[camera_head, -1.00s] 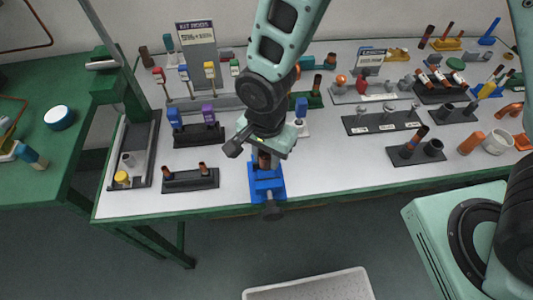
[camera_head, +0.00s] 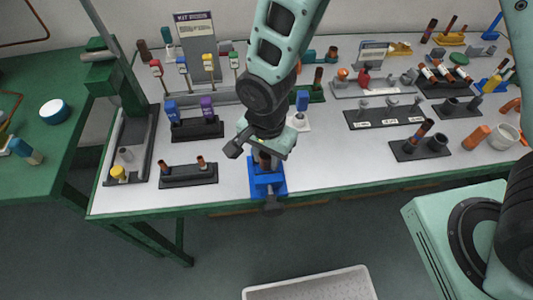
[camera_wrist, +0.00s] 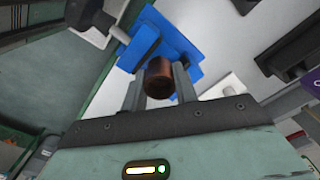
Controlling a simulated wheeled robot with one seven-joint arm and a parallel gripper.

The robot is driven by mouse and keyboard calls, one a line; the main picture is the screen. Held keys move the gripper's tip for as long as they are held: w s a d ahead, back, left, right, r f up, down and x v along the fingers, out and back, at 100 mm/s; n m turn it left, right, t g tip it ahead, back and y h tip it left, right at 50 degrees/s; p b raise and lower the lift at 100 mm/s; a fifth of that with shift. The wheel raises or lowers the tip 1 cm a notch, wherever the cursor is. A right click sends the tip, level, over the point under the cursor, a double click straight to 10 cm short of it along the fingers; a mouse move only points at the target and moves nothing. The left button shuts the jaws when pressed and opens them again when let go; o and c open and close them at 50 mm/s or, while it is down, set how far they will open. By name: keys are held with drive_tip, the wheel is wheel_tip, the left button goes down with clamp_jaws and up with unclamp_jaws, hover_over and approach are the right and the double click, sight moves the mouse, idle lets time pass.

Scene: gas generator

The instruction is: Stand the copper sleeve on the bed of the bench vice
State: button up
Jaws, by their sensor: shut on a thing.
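The copper sleeve (camera_wrist: 159,78) is a short brown-copper cylinder between the two fingers of my gripper (camera_wrist: 160,95) in the wrist view. My gripper is shut on it. In the head view my gripper (camera_head: 264,157) is over the blue bench vice (camera_head: 267,181) at the table's front edge, and the sleeve shows only as a small dark brown piece below it. The vice also shows in the wrist view (camera_wrist: 140,50), behind the sleeve. My gripper hides part of the vice, and I cannot tell whether the sleeve touches its bed.
A dark rack (camera_head: 188,176) with two small copper pieces stands left of the vice. A dark block with blue and purple items (camera_head: 197,129) is behind it. A dark holder (camera_head: 420,148) stands to the right. The white table is clear between the vice and that holder.

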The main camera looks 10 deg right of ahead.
drive_tip(key=shift+f, duration=0.2)
drive_tip(key=o, duration=0.9)
drive_tip(key=shift+w+r, duration=0.1)
drive_tip(key=shift+r, duration=0.25)
wheel_tip(320, 180, up, 17)
drive_tip(key=s+d+n, duration=0.2)
drive_tip(key=s+n, duration=0.1)
drive_tip(key=n, duration=0.2)
drive_tip(key=s+d+n, duration=0.3)
drive_tip(key=s+n, duration=0.1)
drive_tip(key=n, duration=0.1)
drive_tip(key=s+d+n, duration=0.3)
drive_tip(key=s+n, duration=0.1)
drive_tip(key=n, duration=0.1)
drive_tip(key=shift+s+d+n+y+b, duration=0.1)
drive_tip(key=shift+s+n+y+b, duration=0.1)
drive_tip(key=shift+n+y+b, duration=0.15)
